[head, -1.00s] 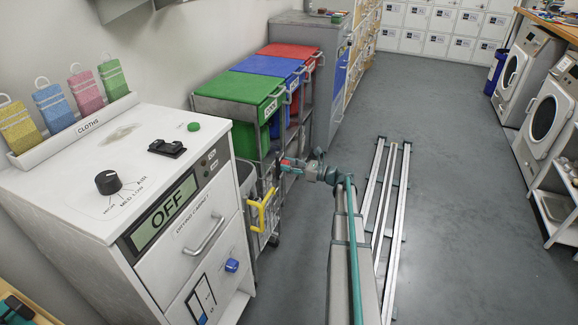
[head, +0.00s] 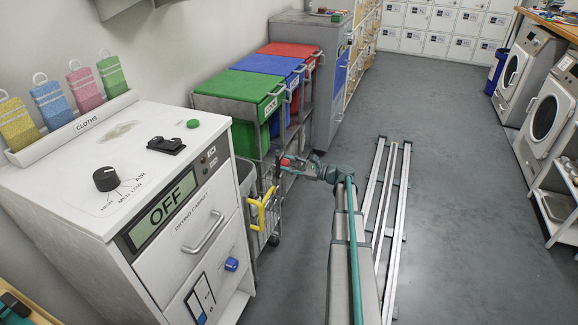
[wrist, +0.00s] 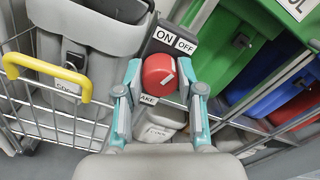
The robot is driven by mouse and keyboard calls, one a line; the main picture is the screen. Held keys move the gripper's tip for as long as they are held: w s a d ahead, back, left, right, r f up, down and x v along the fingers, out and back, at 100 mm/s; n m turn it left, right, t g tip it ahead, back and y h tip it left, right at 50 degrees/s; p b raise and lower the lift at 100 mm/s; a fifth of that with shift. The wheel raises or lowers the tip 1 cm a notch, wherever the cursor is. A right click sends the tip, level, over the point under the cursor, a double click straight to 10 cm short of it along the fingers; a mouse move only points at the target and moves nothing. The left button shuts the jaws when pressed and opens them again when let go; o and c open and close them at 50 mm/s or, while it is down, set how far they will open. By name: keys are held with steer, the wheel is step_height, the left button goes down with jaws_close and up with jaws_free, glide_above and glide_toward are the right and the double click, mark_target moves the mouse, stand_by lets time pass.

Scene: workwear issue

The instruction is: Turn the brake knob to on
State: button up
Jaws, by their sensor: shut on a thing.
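The red brake knob (wrist: 158,72) is in the middle of the wrist view, on a dark housing. A white line on its face runs at a slant. Above it are an ON label (wrist: 164,36) and, to the right of that, an OFF label (wrist: 186,45). A label below is partly covered and reads "AKE". My gripper (wrist: 160,88) is shut on the knob, with one teal and grey finger on either side. In the head view my gripper (head: 285,168) is at the cart beside the bins, and a bit of red shows there.
A wire cart (wrist: 62,110) with a yellow handle (wrist: 45,75) and grey containers is on the left in the wrist view. Green (head: 245,92), blue and red bins stand behind it. The drying cabinet (head: 190,225) is at the left front. Floor to the right is clear beyond the rails.

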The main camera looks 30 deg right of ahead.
steer(key=n+b, duration=0.1)
steer(key=n, duration=0.2)
steer(key=shift+f+n+b, duration=0.15)
steer(key=shift+n+b, duration=0.2)
steer(key=shift+n, duration=0.05)
steer(key=n+b, duration=0.2)
steer(key=n, duration=0.1)
steer(key=shift+f+n, duration=0.1)
steer(key=shift+n, duration=0.2)
steer(key=n+b, duration=0.3)
steer(key=n, duration=0.1)
steer(key=shift+a+n, duration=0.1)
steer(key=shift+n, duration=0.3)
steer(key=shift+b, duration=0.3)
steer(key=o, duration=1.1)
steer(key=shift+o, duration=0.2)
steer(key=shift+s, duration=0.15)
steer(key=v, duration=1.2)
